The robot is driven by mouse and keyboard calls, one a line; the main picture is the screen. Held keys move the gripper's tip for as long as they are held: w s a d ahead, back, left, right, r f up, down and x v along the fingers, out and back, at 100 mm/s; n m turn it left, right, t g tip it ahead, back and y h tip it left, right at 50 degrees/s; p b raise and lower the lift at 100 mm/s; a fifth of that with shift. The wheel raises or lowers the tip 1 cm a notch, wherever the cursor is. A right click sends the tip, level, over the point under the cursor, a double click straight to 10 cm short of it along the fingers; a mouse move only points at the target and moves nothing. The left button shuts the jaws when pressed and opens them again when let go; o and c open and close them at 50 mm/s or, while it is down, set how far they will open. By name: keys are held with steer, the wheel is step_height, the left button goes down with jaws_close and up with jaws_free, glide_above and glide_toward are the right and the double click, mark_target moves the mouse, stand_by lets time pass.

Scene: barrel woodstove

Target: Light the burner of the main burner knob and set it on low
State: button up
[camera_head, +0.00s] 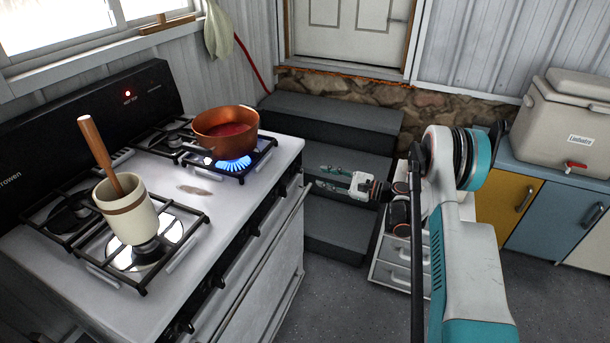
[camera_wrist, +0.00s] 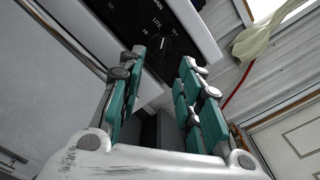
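The stove's black control panel (camera_wrist: 125,22) shows at the top of the wrist view, with white lettering that seems to include "LITE" and "MAIN". A dark knob (camera_wrist: 168,46) is faintly visible beyond my fingertips; its pointer setting is too dark to tell. My gripper (camera_wrist: 163,62) is open and empty, its teal fingers on either side of the knob as seen, apparently apart from it. In the head view my gripper (camera_head: 327,178) is in front of the stove's far front corner. A burner with blue flame (camera_head: 234,164) burns under a copper pot (camera_head: 226,130).
The stove (camera_head: 185,188) also carries a cream crock (camera_head: 128,214) with a wooden handle in it, on a near burner. Dark steps (camera_head: 335,222) lie behind my gripper. A cooler (camera_head: 570,125) stands on cabinets at the right. Floor is clear before the oven.

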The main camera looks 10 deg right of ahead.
mark_target(301, 171)
steer(key=b+x, duration=0.2)
steer(key=x, duration=0.6)
steer(key=shift+w, duration=0.1)
jaws_close()
